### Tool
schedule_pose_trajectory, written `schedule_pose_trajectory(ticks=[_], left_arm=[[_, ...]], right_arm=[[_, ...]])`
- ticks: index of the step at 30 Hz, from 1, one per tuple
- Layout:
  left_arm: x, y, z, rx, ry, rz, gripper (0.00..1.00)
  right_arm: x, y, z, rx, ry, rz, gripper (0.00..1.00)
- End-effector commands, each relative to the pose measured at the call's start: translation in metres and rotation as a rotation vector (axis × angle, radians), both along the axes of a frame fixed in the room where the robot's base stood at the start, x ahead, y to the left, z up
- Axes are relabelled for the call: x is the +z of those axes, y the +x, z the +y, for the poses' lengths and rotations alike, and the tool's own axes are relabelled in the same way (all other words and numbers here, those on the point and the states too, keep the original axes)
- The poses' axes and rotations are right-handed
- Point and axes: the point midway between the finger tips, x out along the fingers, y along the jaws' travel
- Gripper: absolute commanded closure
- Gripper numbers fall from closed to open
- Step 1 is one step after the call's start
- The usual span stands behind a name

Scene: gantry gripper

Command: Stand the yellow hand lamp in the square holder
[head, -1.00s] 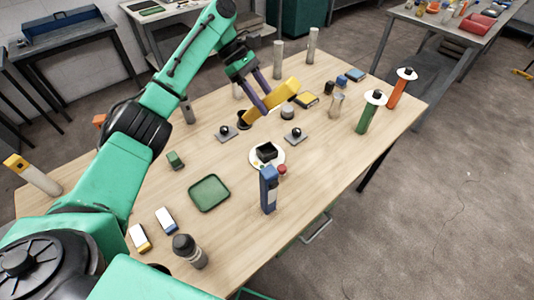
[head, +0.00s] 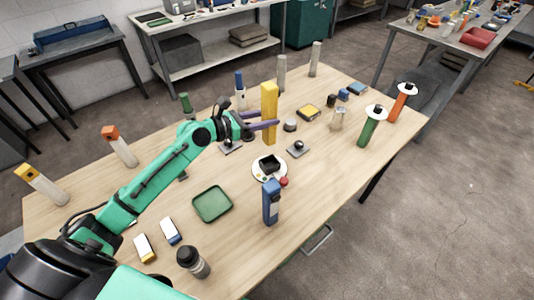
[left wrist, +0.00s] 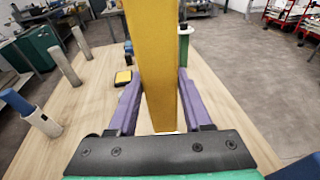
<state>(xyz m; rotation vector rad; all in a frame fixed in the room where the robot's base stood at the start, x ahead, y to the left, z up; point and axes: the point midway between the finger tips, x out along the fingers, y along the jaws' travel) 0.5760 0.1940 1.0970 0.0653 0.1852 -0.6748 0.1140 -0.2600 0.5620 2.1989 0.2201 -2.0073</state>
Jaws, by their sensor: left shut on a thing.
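The yellow hand lamp (head: 269,100) is a long yellow block, upright in my left gripper (head: 274,125). Its two purple fingers are shut on its sides. In the left wrist view the lamp (left wrist: 155,60) stands between the fingers and hides what is behind it. The square holder (head: 268,164) is a small black open box on a round white plate (head: 257,173). In the head view the lamp's lower end shows just above and beyond the holder, apart from it. Its height over the table is hard to tell. My right gripper is not in view.
A blue lamp-like block (head: 271,205) stands just in front of the plate, beside a red knob (head: 284,181). Small mounts with black balls (head: 298,148) lie nearby. A green tray (head: 212,204) lies at left. Green (head: 368,132) and orange posts (head: 399,105) stand at right.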

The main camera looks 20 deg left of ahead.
Motion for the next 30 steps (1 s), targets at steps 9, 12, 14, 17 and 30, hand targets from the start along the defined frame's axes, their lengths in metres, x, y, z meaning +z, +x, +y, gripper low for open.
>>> schedule_pose_trajectory(ticks=[9,12,14,17,30], left_arm=[[-0.089,0.001,0.0,0.001,-0.002,-0.001,1.0],[-0.107,0.001,0.0,0.002,-0.003,0.0,1.0],[-0.12,0.001,0.0,0.002,-0.003,0.001,1.0],[-0.132,0.001,0.0,0.0,-0.003,-0.002,1.0],[-0.133,0.0,0.0,-0.001,0.001,-0.001,0.2]], right_arm=[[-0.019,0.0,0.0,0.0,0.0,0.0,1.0],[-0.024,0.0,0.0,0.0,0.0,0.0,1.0],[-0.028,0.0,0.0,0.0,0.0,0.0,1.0],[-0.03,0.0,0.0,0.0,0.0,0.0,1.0],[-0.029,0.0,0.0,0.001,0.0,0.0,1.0]])
